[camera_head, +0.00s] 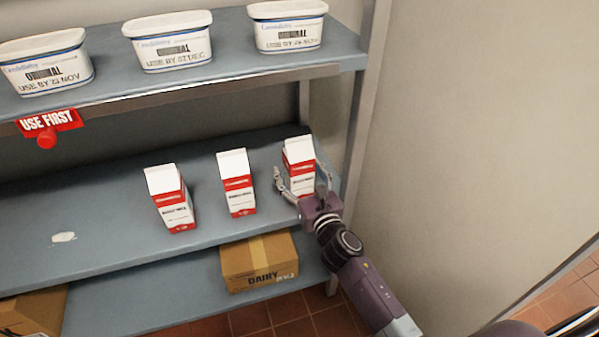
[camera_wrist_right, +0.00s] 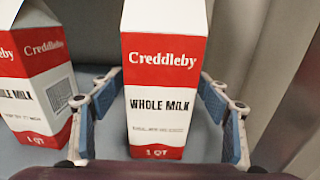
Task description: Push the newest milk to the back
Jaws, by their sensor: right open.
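Three red and white milk cartons stand upright in a row on the middle shelf in the head view: a left carton (camera_head: 172,204), a middle carton (camera_head: 238,190) and a right carton (camera_head: 299,160). My right gripper (camera_head: 305,178) is open at the right carton, with a finger on each side of it. In the right wrist view this carton (camera_wrist_right: 163,85) reads "WHOLE MILK" and stands between the open fingers (camera_wrist_right: 160,118), with gaps visible at its sides. The middle carton (camera_wrist_right: 38,75) shows at the left there. No date is readable on any carton. My left gripper is not in view.
The middle shelf (camera_head: 100,220) has free room left of the cartons, with a small white patch (camera_head: 63,237). Tubs (camera_head: 167,47) stand on the upper shelf, with a "USE FIRST" tag (camera_head: 48,122) below. A dairy box (camera_head: 260,265) sits lower. A shelf post (camera_head: 362,100) and wall are close right.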

